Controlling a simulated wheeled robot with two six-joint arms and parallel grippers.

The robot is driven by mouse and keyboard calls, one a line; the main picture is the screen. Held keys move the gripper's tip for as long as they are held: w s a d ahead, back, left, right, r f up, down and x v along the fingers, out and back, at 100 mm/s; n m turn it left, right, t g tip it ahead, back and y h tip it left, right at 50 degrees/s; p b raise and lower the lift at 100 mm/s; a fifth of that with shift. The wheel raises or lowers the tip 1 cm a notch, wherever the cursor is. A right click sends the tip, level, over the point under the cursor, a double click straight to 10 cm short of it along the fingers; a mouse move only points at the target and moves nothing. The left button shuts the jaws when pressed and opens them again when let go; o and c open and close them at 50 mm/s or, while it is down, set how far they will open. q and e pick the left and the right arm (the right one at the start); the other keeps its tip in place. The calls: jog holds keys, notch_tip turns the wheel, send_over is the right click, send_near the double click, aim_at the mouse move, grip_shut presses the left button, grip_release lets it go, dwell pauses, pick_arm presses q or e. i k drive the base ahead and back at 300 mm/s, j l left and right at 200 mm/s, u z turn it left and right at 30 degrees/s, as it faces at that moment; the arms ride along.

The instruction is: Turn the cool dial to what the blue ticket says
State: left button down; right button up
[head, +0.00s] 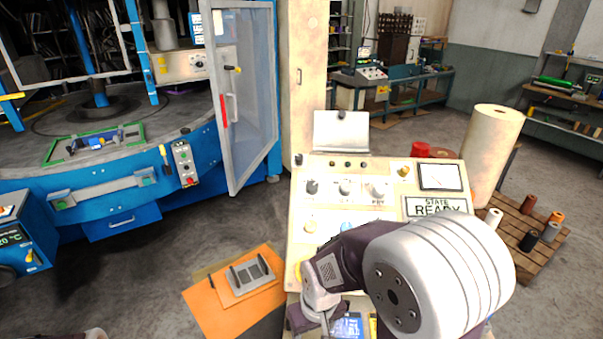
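A cream control panel (395,172) stands in the middle with several knobs. The upper row has a dark knob (312,187) and two pale knobs (345,188) (379,188); their small labels are too blurred to read surely. Below are a pale knob (311,225) and a blue-topped knob (347,228), partly behind my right arm. I cannot tell which is the cool dial. A blue ticket (347,327) lies at the bottom edge, its writing unreadable. My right gripper (315,318) is low by the panel's front, beside the ticket; its fingertips are not clear.
A yellow ticket (373,326) lies beside the blue one. An orange board (217,312) with a grey plate is left of the panel. A blue machine (110,213) with an open door stands left.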

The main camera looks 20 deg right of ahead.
aim_at(345, 225)
jog(key=z, duration=1.55)
